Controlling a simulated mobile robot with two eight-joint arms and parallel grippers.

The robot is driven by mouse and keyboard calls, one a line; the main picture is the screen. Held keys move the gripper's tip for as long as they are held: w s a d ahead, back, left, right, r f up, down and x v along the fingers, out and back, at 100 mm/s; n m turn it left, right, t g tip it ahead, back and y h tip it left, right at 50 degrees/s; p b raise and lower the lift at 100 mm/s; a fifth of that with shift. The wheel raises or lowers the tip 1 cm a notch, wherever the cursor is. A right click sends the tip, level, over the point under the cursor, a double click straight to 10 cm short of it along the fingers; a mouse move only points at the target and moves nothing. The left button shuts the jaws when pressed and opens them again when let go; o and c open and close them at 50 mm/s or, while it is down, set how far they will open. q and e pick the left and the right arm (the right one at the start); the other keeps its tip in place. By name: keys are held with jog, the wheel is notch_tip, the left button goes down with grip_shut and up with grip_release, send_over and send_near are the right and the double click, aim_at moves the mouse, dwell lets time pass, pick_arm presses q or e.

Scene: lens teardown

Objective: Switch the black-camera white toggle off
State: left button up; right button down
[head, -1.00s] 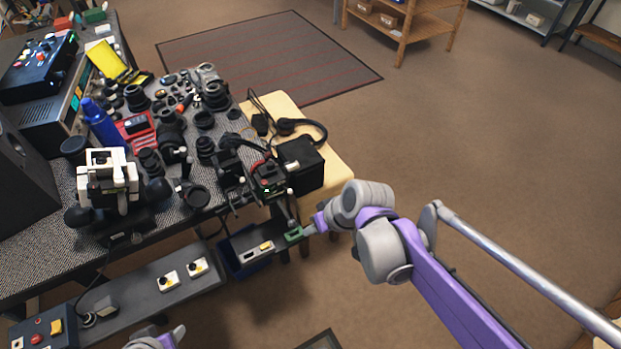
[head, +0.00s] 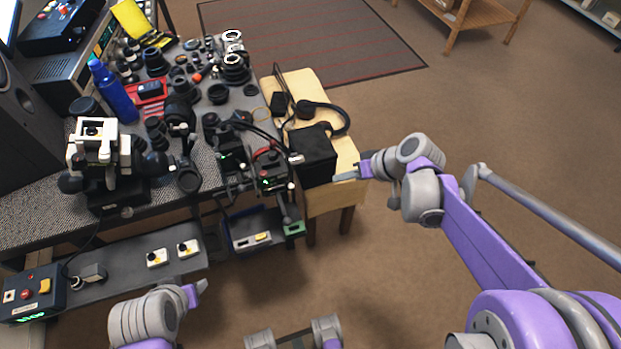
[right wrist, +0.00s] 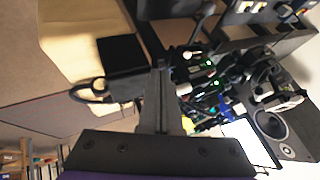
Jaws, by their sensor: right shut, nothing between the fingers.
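Two black cameras with small green lights stand at the table's right end in the head view: one nearer the front (head: 272,172) and one to its left (head: 231,156). A small white piece (head: 296,158), which may be the toggle, shows between the front camera and a black box. A white knob (right wrist: 188,55) shows near green lights in the right wrist view. My right gripper (head: 346,177) is shut and empty, at the lower right of the black box, apart from the cameras. My left gripper (head: 202,286) is low at the front; its jaw opening is unclear.
The black box (head: 314,157) and headphones (head: 335,110) are on a wooden stand (head: 330,197) right of the table. Lenses crowd the table's middle. A lower shelf (head: 203,262) holds small switch boxes (head: 157,257). A blue bin (head: 231,232) is below.

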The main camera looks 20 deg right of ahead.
aim_at(289, 184)
pick_arm(q)
jog(key=shift+a, duration=0.1)
pick_arm(e)
jog(key=shift+a, duration=0.1)
pick_arm(q)
jog(key=shift+s+f+b, duration=0.1)
jog(key=shift+f+b, duration=0.5)
jog(key=shift+f, duration=0.05)
pick_arm(e)
jog(key=w+a+f, duration=0.5)
jog(key=a+f, duration=0.1)
jog(key=a, duration=0.2)
jog(key=shift+a+f, duration=0.15)
jog(key=shift+f, duration=0.25)
pick_arm(q)
jog(key=shift+d, duration=0.2)
pick_arm(e)
jog(key=shift+a, duration=0.1)
